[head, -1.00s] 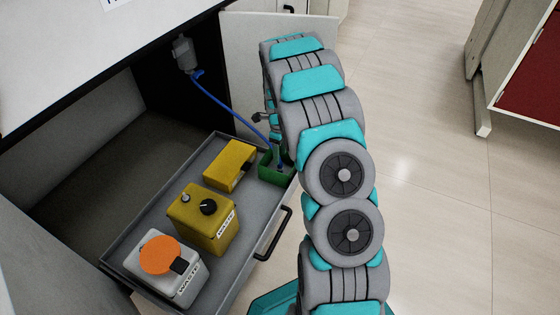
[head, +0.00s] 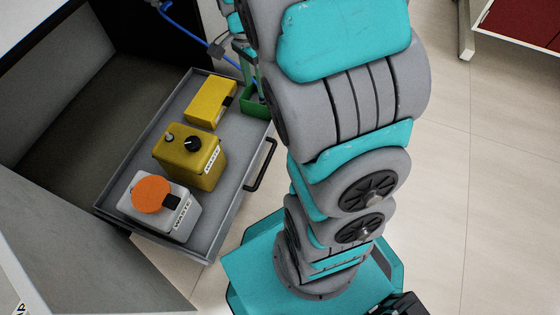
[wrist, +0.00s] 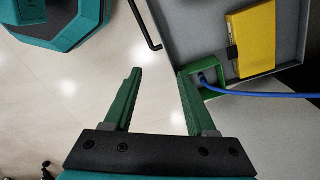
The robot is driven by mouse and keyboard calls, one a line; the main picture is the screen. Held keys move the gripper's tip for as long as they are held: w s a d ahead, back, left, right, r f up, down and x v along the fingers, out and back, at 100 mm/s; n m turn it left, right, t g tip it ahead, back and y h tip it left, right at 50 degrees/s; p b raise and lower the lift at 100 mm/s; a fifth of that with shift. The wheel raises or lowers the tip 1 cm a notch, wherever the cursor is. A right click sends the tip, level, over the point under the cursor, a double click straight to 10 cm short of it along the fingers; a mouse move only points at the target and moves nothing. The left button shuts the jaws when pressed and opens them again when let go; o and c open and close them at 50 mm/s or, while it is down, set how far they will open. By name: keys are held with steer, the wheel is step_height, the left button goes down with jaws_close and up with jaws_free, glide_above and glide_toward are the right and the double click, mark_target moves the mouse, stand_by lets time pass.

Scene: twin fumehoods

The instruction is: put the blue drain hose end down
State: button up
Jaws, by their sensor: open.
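The blue drain hose (head: 185,27) comes down from the top left in the head view and passes behind my gripper. In the wrist view the hose (wrist: 250,94) runs in from the right, and its end meets a small green open box (wrist: 214,66) at the drawer's corner. The green box also shows in the head view (head: 254,107). My gripper (wrist: 159,74) is open, with nothing between its green fingers. The hose end lies just beyond the right finger in the picture, which partly covers the view of it. I cannot tell whether they touch.
The grey pull-out drawer (head: 228,195) holds a yellow box (head: 208,101), a yellow waste can (head: 190,160) and a white waste container (head: 170,222) with an orange lid. A black handle (head: 262,167) sticks out from its front. Bare floor lies to the right.

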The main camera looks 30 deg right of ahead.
steer(key=s+a+r+n, duration=0.1)
steer(key=s+a+n, duration=0.1)
steer(key=s+n, duration=0.3)
steer(key=s+a+r+n, duration=0.2)
steer(key=s+n, duration=0.3)
steer(key=s, duration=0.6)
steer(key=s+a+r+n+g, duration=0.1)
steer(key=s+a+n, duration=0.3)
steer(key=s, duration=0.5)
steer(key=shift+r+n, duration=0.55)
steer(key=shift+n, duration=0.45)
